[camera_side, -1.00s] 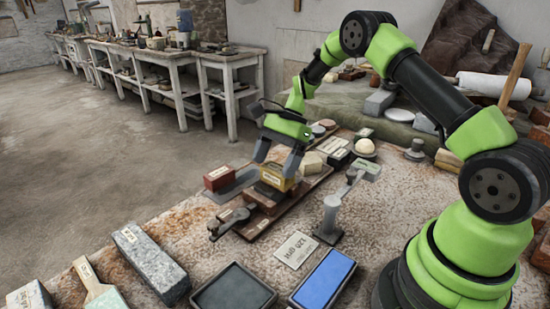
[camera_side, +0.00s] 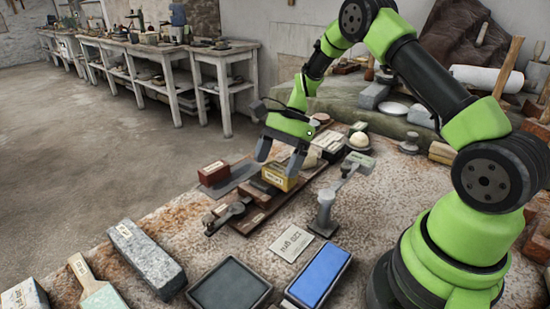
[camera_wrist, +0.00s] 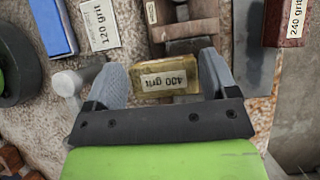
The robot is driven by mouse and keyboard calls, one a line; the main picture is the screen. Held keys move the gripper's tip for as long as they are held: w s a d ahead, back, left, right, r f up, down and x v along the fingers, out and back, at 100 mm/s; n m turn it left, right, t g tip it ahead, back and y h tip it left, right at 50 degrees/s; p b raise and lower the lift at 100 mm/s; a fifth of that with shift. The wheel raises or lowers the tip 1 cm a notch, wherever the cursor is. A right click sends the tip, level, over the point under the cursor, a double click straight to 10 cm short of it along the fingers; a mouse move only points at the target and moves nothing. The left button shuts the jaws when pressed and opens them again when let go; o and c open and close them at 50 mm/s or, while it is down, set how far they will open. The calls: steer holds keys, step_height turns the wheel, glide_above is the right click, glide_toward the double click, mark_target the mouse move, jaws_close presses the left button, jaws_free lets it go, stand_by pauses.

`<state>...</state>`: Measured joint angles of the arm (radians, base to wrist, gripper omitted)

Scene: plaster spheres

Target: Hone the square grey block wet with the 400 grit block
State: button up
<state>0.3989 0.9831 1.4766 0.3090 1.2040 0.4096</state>
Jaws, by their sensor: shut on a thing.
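My gripper (camera_side: 278,158) is shut on the yellow-brown 400 grit block (camera_side: 278,178). In the wrist view, the 400 grit block (camera_wrist: 178,80) sits between both fingers with its label upside down. The block is over a brown wooden board (camera_side: 246,222) with a holding fixture, right of the fixture's middle.
A red 240 grit block (camera_side: 213,172) and a dark grey slab (camera_side: 236,177) lie left of the board. A 120 grit card (camera_side: 291,243), a blue block (camera_side: 320,275), a dark tray (camera_side: 229,287) and a speckled stone (camera_side: 146,258) lie in front. A grey post (camera_side: 326,210) stands close to the right.

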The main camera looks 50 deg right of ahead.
steer(key=shift+w, duration=2.25)
steer(key=shift+s, duration=2.25)
steer(key=shift+w+r, duration=0.1)
steer(key=shift+w, duration=2.15)
steer(key=shift+s+r, duration=0.4)
steer(key=shift+s, duration=0.2)
steer(key=shift+s+r, duration=0.35)
steer(key=shift+s, duration=0.2)
